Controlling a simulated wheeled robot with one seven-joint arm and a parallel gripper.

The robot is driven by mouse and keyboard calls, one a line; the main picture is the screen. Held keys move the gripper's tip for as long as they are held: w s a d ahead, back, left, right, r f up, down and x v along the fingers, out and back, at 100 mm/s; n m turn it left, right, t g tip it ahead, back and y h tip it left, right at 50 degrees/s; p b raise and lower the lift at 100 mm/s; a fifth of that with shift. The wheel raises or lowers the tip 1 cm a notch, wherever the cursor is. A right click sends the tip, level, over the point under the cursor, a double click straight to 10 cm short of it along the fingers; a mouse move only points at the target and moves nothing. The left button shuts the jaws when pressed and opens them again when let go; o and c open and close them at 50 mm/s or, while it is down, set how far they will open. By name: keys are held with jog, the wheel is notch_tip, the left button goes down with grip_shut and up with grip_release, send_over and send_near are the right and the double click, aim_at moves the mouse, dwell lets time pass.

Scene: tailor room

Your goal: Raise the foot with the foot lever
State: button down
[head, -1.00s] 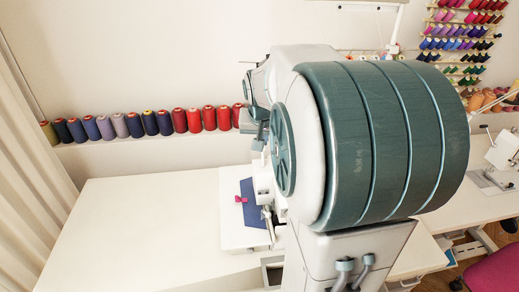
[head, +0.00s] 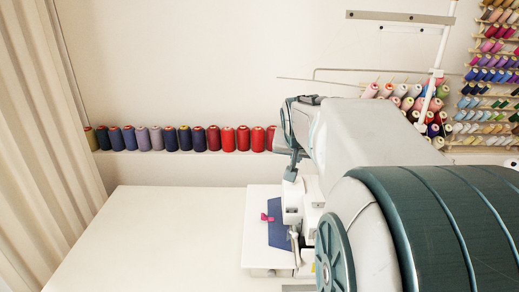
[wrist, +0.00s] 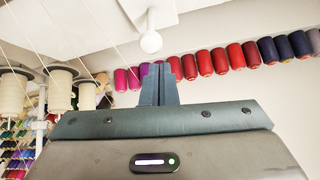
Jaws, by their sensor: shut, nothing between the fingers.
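The white sewing machine (head: 257,240) stands on the white table, partly covered by my arm. A blue cloth (head: 281,232) with a small pink piece (head: 266,217) lies on its bed. The foot and its lever cannot be made out; my arm hides much of the machine. My gripper (head: 290,174) points down just above the machine's head in the head view; I cannot tell whether it touches. In the wrist view my gripper's fingers (wrist: 158,80) are together, with nothing visible between them.
The white table (head: 140,240) is clear to the left of the machine. A row of thread spools (head: 185,138) stands on a ledge along the wall. More cones (head: 410,100) and a thread stand (head: 436,75) are behind my arm. A curtain (head: 40,150) hangs at the left.

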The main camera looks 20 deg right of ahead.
jog(key=shift+w, duration=0.15)
jog(key=d+r+p+v, duration=0.1)
jog(key=v, duration=0.8)
jog(key=shift+w, duration=0.25)
jog(key=shift+r, duration=0.1)
dwell(0.4)
